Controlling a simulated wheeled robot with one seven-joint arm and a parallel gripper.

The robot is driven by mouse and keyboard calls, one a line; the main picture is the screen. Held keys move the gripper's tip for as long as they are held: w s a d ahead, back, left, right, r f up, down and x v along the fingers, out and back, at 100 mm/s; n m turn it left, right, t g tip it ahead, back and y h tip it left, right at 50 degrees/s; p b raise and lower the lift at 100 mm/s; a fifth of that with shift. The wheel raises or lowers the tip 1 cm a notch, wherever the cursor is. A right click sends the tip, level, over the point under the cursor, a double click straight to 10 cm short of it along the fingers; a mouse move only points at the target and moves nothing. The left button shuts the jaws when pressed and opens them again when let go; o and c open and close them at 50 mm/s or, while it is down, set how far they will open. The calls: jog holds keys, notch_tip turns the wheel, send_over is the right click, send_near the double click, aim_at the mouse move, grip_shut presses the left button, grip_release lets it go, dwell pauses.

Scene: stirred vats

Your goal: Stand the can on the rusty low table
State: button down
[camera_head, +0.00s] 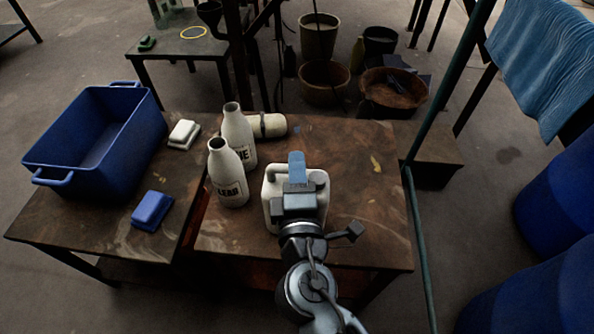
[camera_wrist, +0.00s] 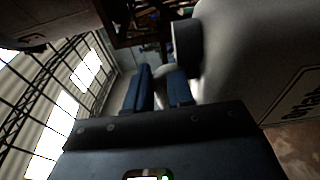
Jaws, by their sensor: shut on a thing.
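The can (camera_head: 271,188) is a white jerrycan with a handle on top, in the middle of the head view. It looks upright, at or just above the rusty brown low table (camera_head: 350,235); its base is hidden, so I cannot tell if it touches. My gripper (camera_head: 297,172) is shut on the can's handle and covers much of the can from above. In the wrist view the can's pale body (camera_wrist: 235,65) fills the right side, with a dark cap and printed lettering. The blue fingers (camera_wrist: 162,90) are close together around the pale handle.
Two white bottles (camera_head: 229,178) (camera_head: 238,138) stand close left of the can, with a pale cylinder (camera_head: 268,125) lying behind. A blue crate (camera_head: 139,150), a blue block (camera_head: 151,209) and a white block (camera_head: 183,134) are on the left table. A green post (camera_head: 417,235) rises at right. The table's right side is mostly clear.

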jog(key=shift+f, duration=0.1)
jog(key=c, duration=1)
grip_release()
jog(key=shift+r, duration=0.2)
jog(key=s, duration=0.4)
jog(key=s+d, duration=0.1)
jog(key=s, duration=0.7)
jog(key=shift+d, duration=0.25)
